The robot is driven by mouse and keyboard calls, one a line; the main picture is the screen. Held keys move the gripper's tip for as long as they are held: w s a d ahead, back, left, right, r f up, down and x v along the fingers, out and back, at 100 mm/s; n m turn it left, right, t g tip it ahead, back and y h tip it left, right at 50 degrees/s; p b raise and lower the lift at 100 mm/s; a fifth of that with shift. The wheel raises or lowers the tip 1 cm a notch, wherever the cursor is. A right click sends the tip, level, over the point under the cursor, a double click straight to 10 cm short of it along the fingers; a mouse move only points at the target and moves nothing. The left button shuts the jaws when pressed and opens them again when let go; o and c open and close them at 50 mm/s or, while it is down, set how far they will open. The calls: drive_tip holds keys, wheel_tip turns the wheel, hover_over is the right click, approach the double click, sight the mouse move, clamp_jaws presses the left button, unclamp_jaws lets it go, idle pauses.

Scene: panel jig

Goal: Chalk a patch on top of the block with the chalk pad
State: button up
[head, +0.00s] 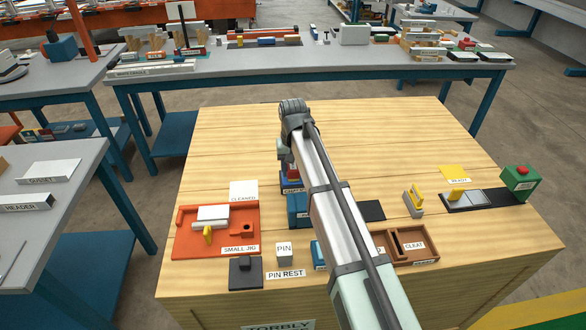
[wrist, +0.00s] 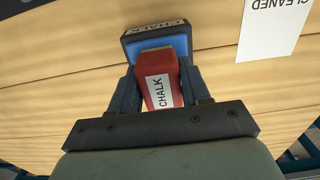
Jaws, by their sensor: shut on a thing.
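The chalk pad (wrist: 160,72) is a red piece with a white CHALK label, held between the two dark fingers of my gripper (wrist: 162,90). Just beyond it in the wrist view is a blue holder (wrist: 180,42), also labelled CHALK. The pad overlaps the holder in the picture; I cannot tell whether they touch. In the head view my arm hides most of the gripper, and a bit of red shows above the holder (head: 291,188). Which piece is the block is not marked; a white block (head: 213,213) lies on the orange small jig (head: 240,241).
A white CLEANED sheet (head: 243,191) lies near the jig. A brown cleat tray (head: 425,256) and yellow-handled tool (head: 413,201) lie right of my arm. The table's far part is clear.

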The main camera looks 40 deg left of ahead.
drive_tip(key=shift+r, duration=3.4)
